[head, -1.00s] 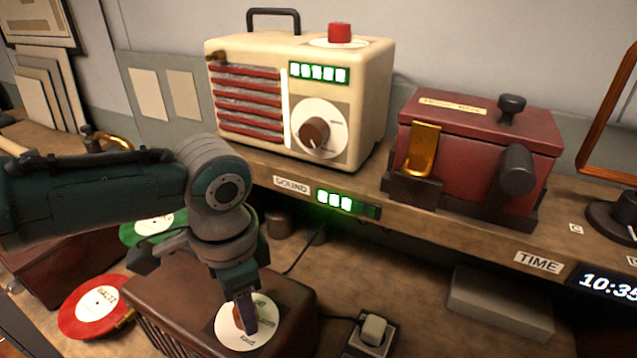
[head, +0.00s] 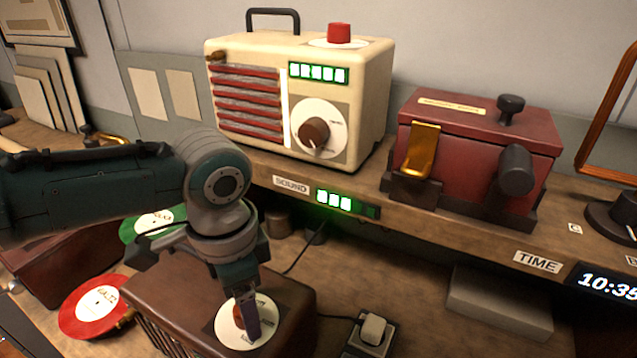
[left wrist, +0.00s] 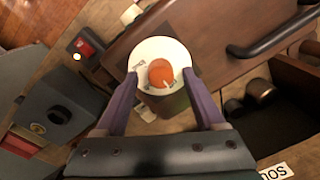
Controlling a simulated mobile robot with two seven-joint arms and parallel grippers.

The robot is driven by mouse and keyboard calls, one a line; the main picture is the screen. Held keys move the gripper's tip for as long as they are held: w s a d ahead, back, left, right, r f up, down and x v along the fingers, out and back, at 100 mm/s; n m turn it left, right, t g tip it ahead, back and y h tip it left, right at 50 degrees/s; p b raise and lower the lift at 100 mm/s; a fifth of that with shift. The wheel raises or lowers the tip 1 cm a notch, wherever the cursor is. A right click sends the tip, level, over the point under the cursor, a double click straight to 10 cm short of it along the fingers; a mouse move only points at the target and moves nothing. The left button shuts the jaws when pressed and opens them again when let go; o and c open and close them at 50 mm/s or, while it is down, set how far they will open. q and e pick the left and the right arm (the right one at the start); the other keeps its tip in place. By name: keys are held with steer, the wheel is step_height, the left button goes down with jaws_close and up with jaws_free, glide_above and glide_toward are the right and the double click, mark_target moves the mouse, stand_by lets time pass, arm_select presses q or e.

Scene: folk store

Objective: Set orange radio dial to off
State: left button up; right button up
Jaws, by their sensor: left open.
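The orange dial (left wrist: 160,73) sits on a white round face (left wrist: 150,48) with dark lettering on top of a brown wooden radio (head: 175,292). In the left wrist view a pale mark shows on the knob's lower right edge; the lettering is too small to read. My left gripper (left wrist: 160,76) is open, pointing down, with its purple fingertips on either side of the dial. I cannot tell whether they touch it. In the head view the left gripper (head: 249,322) hides most of the dial. My right gripper is in neither view.
A cream radio (head: 370,110) with a brown knob and a dark red box (head: 460,150) stand on the shelf behind. A red record (head: 80,312) and a green record (head: 140,230) lie at left. A grey switch box (head: 372,335) stands right of the brown radio.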

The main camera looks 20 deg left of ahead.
arm_select(q)
step_height(320, 180, up, 9)
steer(key=shift+s+d, duration=0.15)
steer(key=shift+r, duration=0.1)
stand_by(0.4)
steer(key=s+d+f+n+t+h, duration=0.1)
steer(key=s+d+f+t+h, duration=0.1)
steer(key=s+d, duration=0.6)
steer(key=s+a+r+n+t+y, duration=0.1)
steer(key=s+a+r+n, duration=0.3)
steer(key=s, duration=0.3)
step_height(320, 180, up, 22)
steer(key=a+p, duration=0.1)
steer(key=p, duration=2.3)
steer(key=shift+s+a+r, duration=0.15)
steer(key=shift+s, duration=0.15)
